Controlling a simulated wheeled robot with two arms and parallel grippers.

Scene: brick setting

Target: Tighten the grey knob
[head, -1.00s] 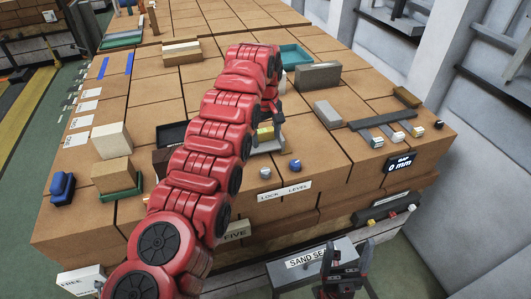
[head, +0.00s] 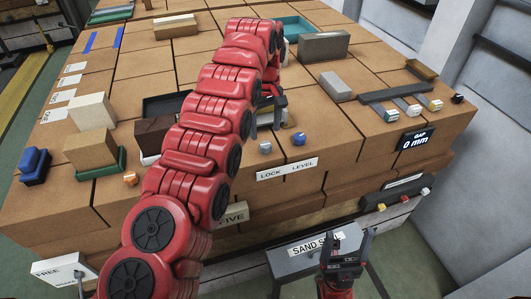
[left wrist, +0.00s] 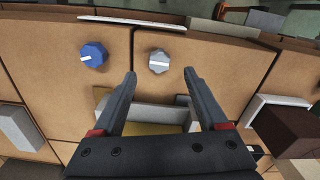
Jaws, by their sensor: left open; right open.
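The grey knob (head: 265,148) stands near the front edge of the brick top, above the LOCK label. In the left wrist view the grey knob (left wrist: 159,61) lies just beyond and between my left fingertips, with a pale pointer mark on its face. A blue knob (head: 299,138) stands beside it, above LEVEL; it also shows in the left wrist view (left wrist: 94,54). My left gripper (head: 266,128) is open, pointing down just behind the grey knob, apart from it; its fingers (left wrist: 160,75) are empty. My right gripper (head: 347,240) is open and empty, low in front of the bricks.
A LOCK LEVEL label (head: 287,169) is on the front face below the knobs. A grey block (head: 335,87) and a gap gauge display reading 0 mm (head: 414,139) are to the right. A SAND SE... box (head: 290,262) stands below, near my right gripper.

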